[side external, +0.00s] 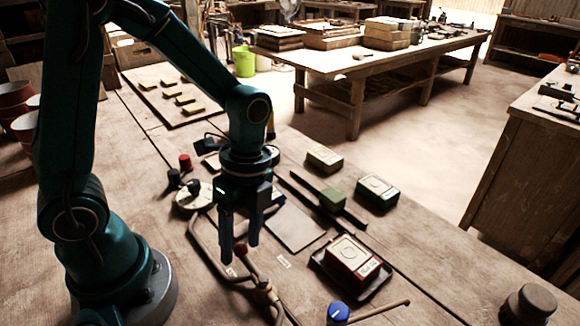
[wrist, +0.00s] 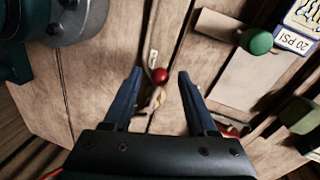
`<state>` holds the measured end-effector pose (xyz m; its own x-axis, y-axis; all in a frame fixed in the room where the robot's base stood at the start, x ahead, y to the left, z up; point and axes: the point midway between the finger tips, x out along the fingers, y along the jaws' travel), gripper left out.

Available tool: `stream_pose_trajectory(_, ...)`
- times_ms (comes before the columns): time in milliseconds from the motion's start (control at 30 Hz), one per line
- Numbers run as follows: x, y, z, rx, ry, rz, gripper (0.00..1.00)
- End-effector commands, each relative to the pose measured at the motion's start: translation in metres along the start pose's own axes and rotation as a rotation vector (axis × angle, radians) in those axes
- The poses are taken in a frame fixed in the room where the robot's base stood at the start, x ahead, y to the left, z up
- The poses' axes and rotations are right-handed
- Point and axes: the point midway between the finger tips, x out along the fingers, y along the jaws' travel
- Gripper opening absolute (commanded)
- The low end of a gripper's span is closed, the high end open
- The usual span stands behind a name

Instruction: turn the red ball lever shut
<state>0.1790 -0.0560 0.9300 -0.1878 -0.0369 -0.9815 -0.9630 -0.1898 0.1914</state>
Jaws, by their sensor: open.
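The red ball (side external: 240,248) of the lever shows between the fingertips of my gripper (side external: 241,257) in the side view. The red ball also shows in the wrist view (wrist: 161,75), between the two blue fingers of my gripper (wrist: 159,72), with a gap on each side. My gripper is open, points down and holds nothing. A brass valve body (side external: 265,292) on a bent pipe sits just below the ball in the side view. The lever's arm is mostly hidden, and I cannot tell its exact angle.
A grey plate (side external: 292,228) lies behind. A green box (side external: 377,193) sits farther back. A green knob (wrist: 260,41) shows in the wrist view. Pipes run close to my fingers.

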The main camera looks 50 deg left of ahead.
Motion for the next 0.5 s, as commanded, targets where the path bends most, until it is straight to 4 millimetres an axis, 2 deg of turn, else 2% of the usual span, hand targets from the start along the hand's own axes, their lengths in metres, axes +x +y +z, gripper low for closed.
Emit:
stream_pose_trajectory(100,-0.0001,0.0,0.0,0.0,0.0,0.0,0.58)
stream_pose_trajectory(133,-0.0001,0.0,0.0,0.0,0.0,0.0,0.54)
stream_pose_trajectory(267,-0.0003,0.0,0.0001,0.0,0.0,0.0,0.04)
stream_pose_trajectory(300,-0.0003,0.0,0.0001,0.0,0.0,0.0,0.0)
stream_pose_trajectory(500,-0.0004,-0.0001,0.0001,0.0,0.0,0.0,0.0)
